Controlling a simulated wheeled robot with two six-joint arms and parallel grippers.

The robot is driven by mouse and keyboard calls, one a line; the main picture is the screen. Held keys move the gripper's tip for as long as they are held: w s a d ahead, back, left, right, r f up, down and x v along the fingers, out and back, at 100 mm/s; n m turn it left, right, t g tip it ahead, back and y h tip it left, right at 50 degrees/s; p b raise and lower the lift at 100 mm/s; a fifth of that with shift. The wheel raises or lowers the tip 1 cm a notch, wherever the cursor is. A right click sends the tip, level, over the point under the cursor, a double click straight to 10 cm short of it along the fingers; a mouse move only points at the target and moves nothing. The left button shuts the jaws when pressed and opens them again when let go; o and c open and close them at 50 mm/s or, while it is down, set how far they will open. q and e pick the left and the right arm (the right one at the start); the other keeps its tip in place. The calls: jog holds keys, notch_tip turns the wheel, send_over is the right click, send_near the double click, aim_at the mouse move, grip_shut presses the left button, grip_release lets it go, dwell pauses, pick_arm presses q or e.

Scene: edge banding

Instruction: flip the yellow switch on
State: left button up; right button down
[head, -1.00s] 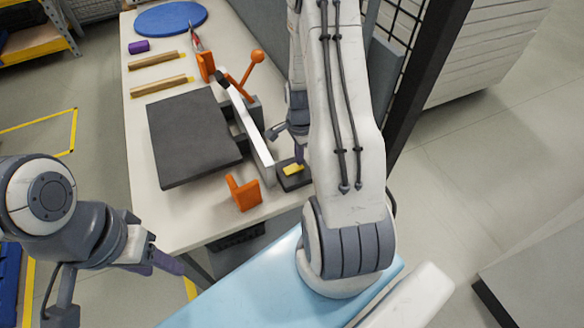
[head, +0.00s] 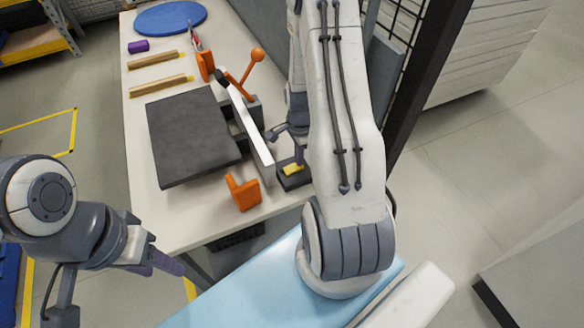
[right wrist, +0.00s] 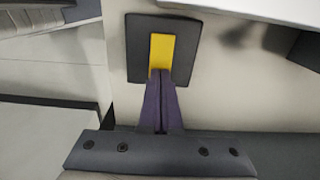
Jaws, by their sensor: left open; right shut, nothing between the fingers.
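The yellow switch (head: 292,169) sits on a small dark box at the table's right edge, beside the grey machine. In the right wrist view the yellow switch (right wrist: 161,50) is an upright yellow strip on a dark plate. My right gripper (right wrist: 160,76) is shut and empty, its purple fingertips at the lower end of the strip, overlapping it in view. I cannot tell for sure if they touch. In the head view my right gripper (head: 299,153) is partly hidden behind my arm. My left gripper (head: 170,264) is open and empty, low in front of the table, partly hidden.
A dark square plate (head: 192,136) and a light fence bar (head: 250,130) lie left of the switch. An orange block (head: 243,192) stands in front, and an orange-knobbed lever (head: 256,56) rises behind. Wood strips (head: 158,85) lie at the left. A dark post (head: 425,85) stands right.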

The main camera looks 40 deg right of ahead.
jog(key=shift+f+b, duration=0.4)
jog(key=shift+f, duration=0.15)
notch_tip(320, 180, up, 7)
jog(key=p, duration=0.6)
jog(key=shift+r, duration=0.1)
dwell(0.3)
dwell(0.5)
